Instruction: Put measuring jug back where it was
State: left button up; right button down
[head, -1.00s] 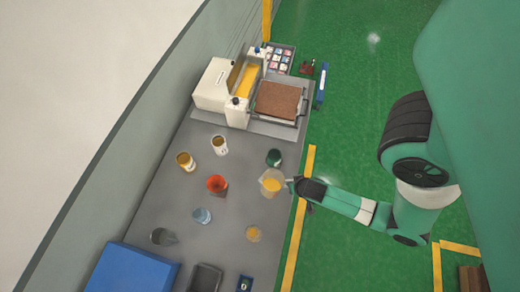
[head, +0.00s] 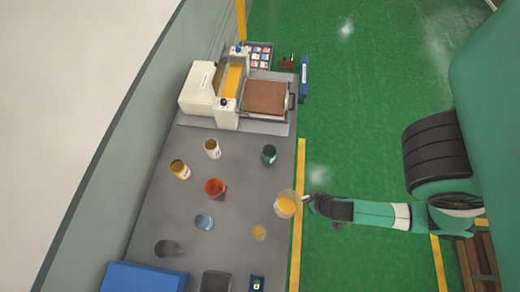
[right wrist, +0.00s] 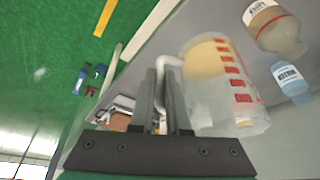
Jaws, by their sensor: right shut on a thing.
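The measuring jug (head: 287,205) is clear with yellow-orange content, at the right edge of the grey table in the head view. In the right wrist view the jug (right wrist: 222,85) shows red scale marks and a pale curved handle (right wrist: 172,64). My right gripper (head: 309,203) reaches in from the right at the jug's handle side. In the right wrist view its two fingers (right wrist: 165,100) are shut on the handle. Whether the jug's base touches the table is hard to tell. My left gripper is not in view.
A white machine (head: 202,88) and a brown-topped tray (head: 265,98) stand at the back. A blue box (head: 140,279) is front left.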

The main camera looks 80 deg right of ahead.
jog(key=shift+w+d+f+b, duration=0.25)
jog(key=shift+w+f+b, duration=0.25)
jog(key=shift+w+b, duration=0.15)
jog(key=shift+w+d+f+b, duration=0.55)
jog(key=shift+w+d+f, duration=0.5)
jog(key=shift+w+f, duration=0.9)
jog(key=shift+w+d+f+b, duration=0.6)
jog(key=shift+w+d+f, duration=0.45)
jog(key=shift+w+f, duration=0.85)
jog(key=shift+w+d+f+b, duration=0.55)
jog(key=shift+w+d+f, duration=0.5)
jog(key=shift+w+f, duration=0.9)
jog(key=shift+s+f, duration=0.2)
jog(key=shift+s, duration=0.1)
jog(key=shift+f, duration=0.15)
jog(key=c, duration=0.9)
grip_release()
